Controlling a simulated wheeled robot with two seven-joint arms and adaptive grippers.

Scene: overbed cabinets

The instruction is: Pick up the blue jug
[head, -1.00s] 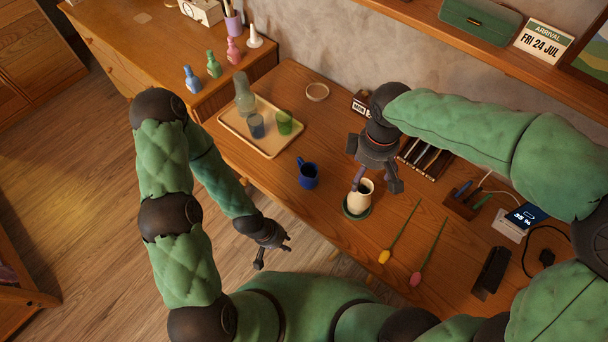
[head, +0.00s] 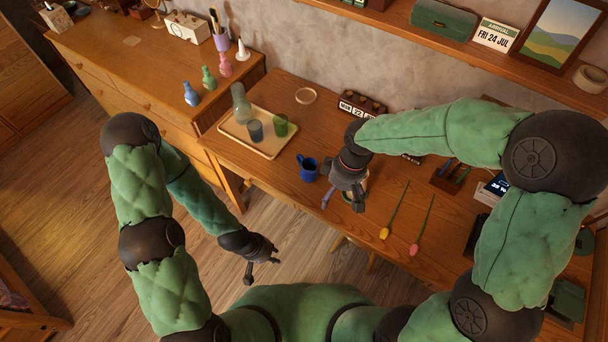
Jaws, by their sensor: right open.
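The blue jug (head: 308,170) stands upright on the wooden desk, in front of the tray. Its handle shows on its left side. My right gripper (head: 342,203) is open, just right of and nearer than the jug, with its fingers pointing down and apart from it. It covers most of a cream jug (head: 363,186) on a green coaster, so I cannot tell whether it touches that one. My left gripper (head: 262,272) is open and empty, off the desk's front edge over the floor.
A tray (head: 263,150) behind the blue jug holds a glass bottle (head: 241,104) and two tumblers. A small dish (head: 306,95) and a block calendar (head: 361,104) stand at the back.

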